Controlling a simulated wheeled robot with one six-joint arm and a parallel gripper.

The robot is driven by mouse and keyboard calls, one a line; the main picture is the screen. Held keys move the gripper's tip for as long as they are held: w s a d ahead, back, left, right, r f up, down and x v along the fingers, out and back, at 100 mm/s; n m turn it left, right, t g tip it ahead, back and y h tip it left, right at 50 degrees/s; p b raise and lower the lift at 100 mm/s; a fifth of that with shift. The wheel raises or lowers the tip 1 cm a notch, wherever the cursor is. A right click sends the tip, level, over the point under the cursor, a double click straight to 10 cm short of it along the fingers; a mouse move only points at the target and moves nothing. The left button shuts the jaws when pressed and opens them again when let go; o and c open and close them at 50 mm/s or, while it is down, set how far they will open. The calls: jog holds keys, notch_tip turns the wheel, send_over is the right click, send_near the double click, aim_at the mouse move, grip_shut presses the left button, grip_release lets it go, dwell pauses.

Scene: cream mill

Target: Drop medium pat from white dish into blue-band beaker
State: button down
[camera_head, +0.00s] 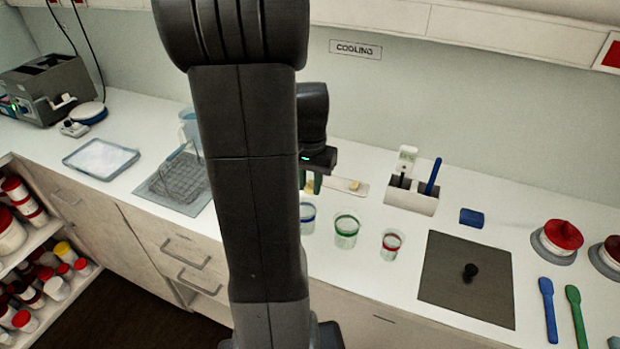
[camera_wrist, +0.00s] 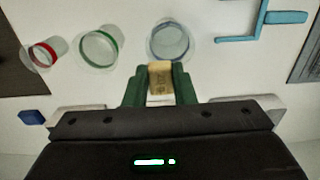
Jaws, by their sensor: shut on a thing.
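My gripper (camera_head: 311,187) has green fingers and is shut on a pale yellow pat (camera_wrist: 160,80), which shows between the fingertips in the wrist view. The blue-band beaker (camera_head: 308,219) stands just in front of the gripper in the head view, partly hidden by my arm. In the wrist view the blue-band beaker (camera_wrist: 170,40) lies just beyond the fingertips, its open rim close to the held pat. The long white dish (camera_head: 337,184) is behind and right of the gripper, with another yellowish pat on its right part. The dish's left part is hidden.
A green-band beaker (camera_head: 346,230) and a red-band beaker (camera_head: 391,244) stand to the right. A holder (camera_head: 411,199) with a blue tool, a blue block (camera_head: 473,217) and a dark mat (camera_head: 467,285) lie farther right. A wire rack (camera_head: 181,182) is at left.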

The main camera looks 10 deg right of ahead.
jog(key=shift+f, duration=0.35)
jog(key=c, duration=1.1)
grip_release()
notch_tip(320, 180, up, 14)
jog(key=shift+f+b, duration=0.1)
jog(key=shift+b, duration=0.45)
